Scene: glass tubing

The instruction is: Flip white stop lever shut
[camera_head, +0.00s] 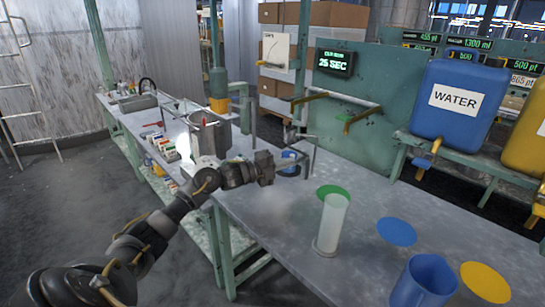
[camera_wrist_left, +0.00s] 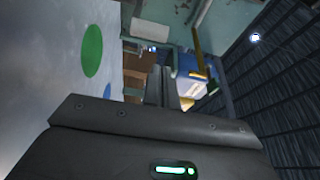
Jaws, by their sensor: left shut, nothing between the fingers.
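I cannot make out a white stop lever for certain in either view. My left gripper (camera_head: 298,160) is over the back part of the grey bench, close to a small blue object and a dark fitting (camera_head: 292,134) with thin upright tubing. I cannot tell whether it touches any of these. In the left wrist view its fingers (camera_wrist_left: 158,84) are together and hold nothing. My right gripper is not in view.
On the bench (camera_head: 262,222) stand a clear cylinder (camera_head: 331,222) and a blue jug (camera_head: 424,282). Green, blue (camera_head: 397,232) and yellow discs mark its top. A blue WATER tank (camera_head: 458,98) stands at right.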

